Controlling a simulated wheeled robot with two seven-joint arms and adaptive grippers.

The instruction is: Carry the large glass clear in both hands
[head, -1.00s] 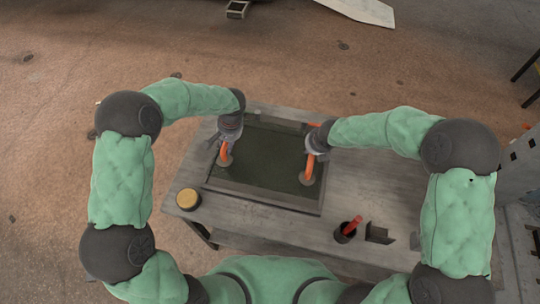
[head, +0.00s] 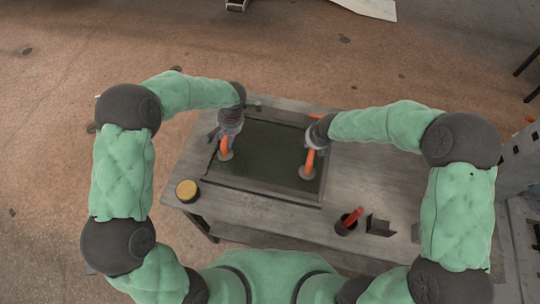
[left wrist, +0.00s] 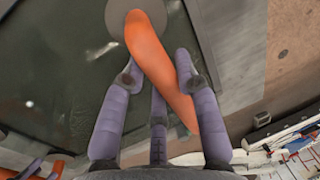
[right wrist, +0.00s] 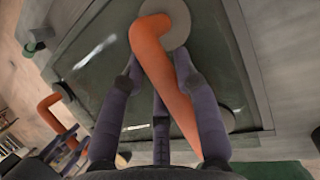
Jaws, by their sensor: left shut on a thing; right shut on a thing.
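The large glass (head: 262,152) is a dark green pane lying flat at the frame on the bench; I cannot tell whether it touches the frame or is just above it. Two orange handles on round grey pads stand on it. My left gripper (head: 222,140) is shut on the left orange handle, which fills the left wrist view (left wrist: 152,55) between the fingers. My right gripper (head: 313,142) is shut on the right orange handle, seen between the fingers in the right wrist view (right wrist: 155,60). The fingers partly hide both handles in the head view.
On the grey bench (head: 265,212), a yellow-topped tin (head: 187,190) stands at front left. A dark cup with a red tool (head: 347,222) and a dark bracket (head: 379,225) stand at front right. The bench right of the glass is bare. Brown floor lies beyond.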

